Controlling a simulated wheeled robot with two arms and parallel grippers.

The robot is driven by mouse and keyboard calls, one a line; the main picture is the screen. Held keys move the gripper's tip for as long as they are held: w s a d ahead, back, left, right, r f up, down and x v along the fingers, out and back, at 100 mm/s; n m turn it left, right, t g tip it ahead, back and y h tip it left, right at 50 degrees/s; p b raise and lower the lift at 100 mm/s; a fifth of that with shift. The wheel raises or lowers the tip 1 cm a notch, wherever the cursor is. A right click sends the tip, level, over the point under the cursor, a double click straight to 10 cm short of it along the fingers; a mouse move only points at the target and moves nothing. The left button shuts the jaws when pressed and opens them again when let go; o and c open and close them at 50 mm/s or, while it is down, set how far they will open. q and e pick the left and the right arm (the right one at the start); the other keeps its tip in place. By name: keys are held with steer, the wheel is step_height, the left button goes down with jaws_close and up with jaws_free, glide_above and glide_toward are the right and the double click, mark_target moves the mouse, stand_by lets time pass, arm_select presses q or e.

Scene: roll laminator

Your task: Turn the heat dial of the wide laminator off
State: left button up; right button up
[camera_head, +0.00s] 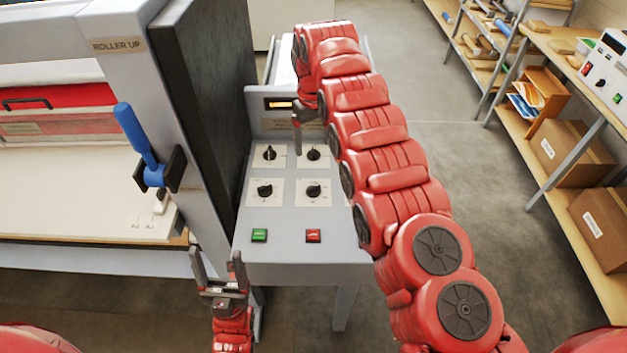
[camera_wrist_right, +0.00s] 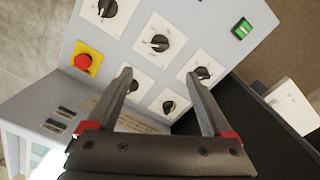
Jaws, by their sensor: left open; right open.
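The wide laminator (camera_head: 90,125) stands at the left with its blue lever. Beside it a grey control panel (camera_head: 285,220) carries several black dials on white plates, including a back-left dial (camera_head: 269,153) and a front-right dial (camera_head: 314,191). Their labels are too small to read, so I cannot tell which is the heat dial. My right gripper (camera_wrist_right: 159,77) is open above the panel, with a dial (camera_wrist_right: 158,42) just beyond its fingertips; no grip shows. In the head view my right arm hides part of the panel. My left gripper (camera_head: 217,258) is open and empty before the panel's front-left edge.
A green button (camera_head: 260,236) and a red button (camera_head: 313,236) sit at the panel's front. A red stop button on yellow (camera_wrist_right: 83,62) shows in the right wrist view. Shelves with boxes (camera_head: 575,140) stand at the right, beyond clear floor.

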steer(key=b, duration=0.8)
glide_above(314, 186)
step_height(314, 186, down, 9)
steer(key=shift+s+a+f, duration=0.15)
steer(key=shift+a+f, duration=0.05)
steer(key=shift+f, duration=0.9)
steer(key=f, duration=0.2)
steer(key=f+p, duration=0.1)
steer(key=shift+d+f+p, duration=0.2)
steer(key=shift+f+p, duration=0.1)
steer(key=shift+f, duration=0.7)
steer(key=shift+a, duration=0.1)
jaws_close()
